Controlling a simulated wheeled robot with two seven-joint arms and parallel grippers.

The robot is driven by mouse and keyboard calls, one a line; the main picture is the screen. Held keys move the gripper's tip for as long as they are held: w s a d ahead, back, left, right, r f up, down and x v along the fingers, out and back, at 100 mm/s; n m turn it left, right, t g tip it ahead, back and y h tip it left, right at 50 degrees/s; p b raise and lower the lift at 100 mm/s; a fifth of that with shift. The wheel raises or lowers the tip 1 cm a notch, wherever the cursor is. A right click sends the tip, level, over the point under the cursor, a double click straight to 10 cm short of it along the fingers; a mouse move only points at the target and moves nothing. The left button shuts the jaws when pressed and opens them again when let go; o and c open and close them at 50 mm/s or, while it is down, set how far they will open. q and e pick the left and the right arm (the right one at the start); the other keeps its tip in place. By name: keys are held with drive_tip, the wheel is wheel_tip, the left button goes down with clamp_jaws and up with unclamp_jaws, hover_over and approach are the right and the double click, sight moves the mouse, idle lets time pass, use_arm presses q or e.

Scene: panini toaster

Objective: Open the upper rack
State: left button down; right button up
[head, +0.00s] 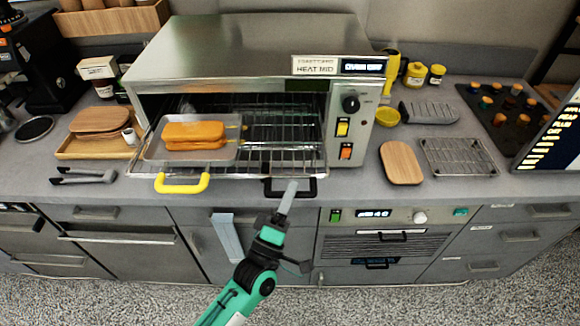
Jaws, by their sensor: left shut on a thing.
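The panini toaster (235,50) stands on the counter with its front open. A wire rack (282,125) shows inside. A metal tray (160,153) on the left holds an orange-brown sandwich (193,135). Two handles project at the front lower edge: a yellow one (182,187) on the left and a black one (304,189) on the right. My left gripper (287,199) is at the black handle and shut on it. Its fingers cover part of that handle. I cannot clearly tell which rack level each handle belongs to. My right gripper is not in view.
Tongs (85,175) and a wooden tray (75,150) lie left of the toaster. A wooden board (401,163) and a wire cooling rack (458,156) lie to its right. Drawers and a lower appliance (385,245) fill the front below the counter.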

use_arm(q)
drive_tip(key=shift+s, duration=2.35)
drive_tip(key=c, duration=1.4)
unclamp_jaws()
drive_tip(key=shift+c, duration=0.2)
drive_tip(key=b+v, duration=0.5)
drive_tip(key=v, duration=0.9)
drive_tip(key=shift+w, duration=0.15)
